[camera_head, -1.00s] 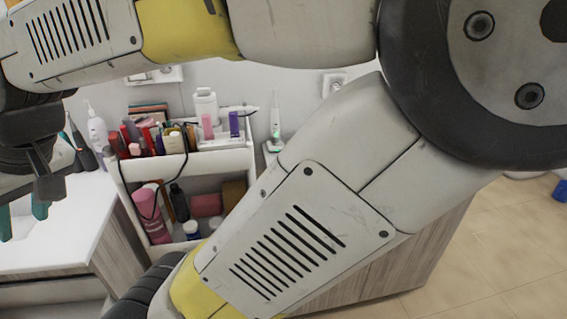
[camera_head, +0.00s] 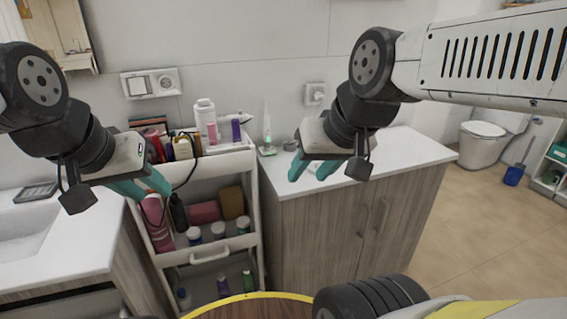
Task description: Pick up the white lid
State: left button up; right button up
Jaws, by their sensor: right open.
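Several small jars with white lids stand on the middle shelf of the white cart (camera_head: 250,165): a left one (camera_head: 193,234), a middle one (camera_head: 218,229) and a right one (camera_head: 243,223). A white bottle (camera_head: 204,115) with a white cap stands on the top tier. I cannot tell which is the white lid meant. My right gripper (camera_head: 311,175) is open and empty over the white counter, right of the cart.
A pink bottle (camera_head: 153,212) and a dark bottle (camera_head: 178,208) stand left of the jars. More bottles are on the lowest shelf. The white counter (camera_head: 400,150) over a wooden cabinet is at the right, a sink (camera_head: 30,228) at the left. A green-lit toothbrush (camera_head: 267,138) stands behind.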

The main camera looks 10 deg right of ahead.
aim_at(313, 168)
jog(key=z, duration=0.7)
jog(key=u, duration=2.95)
jog(key=z, duration=1.6)
jog(key=i+l+z, duration=0.15)
jog(key=z, duration=0.2)
jog(key=i+z, duration=0.5)
jog(key=z, duration=0.2)
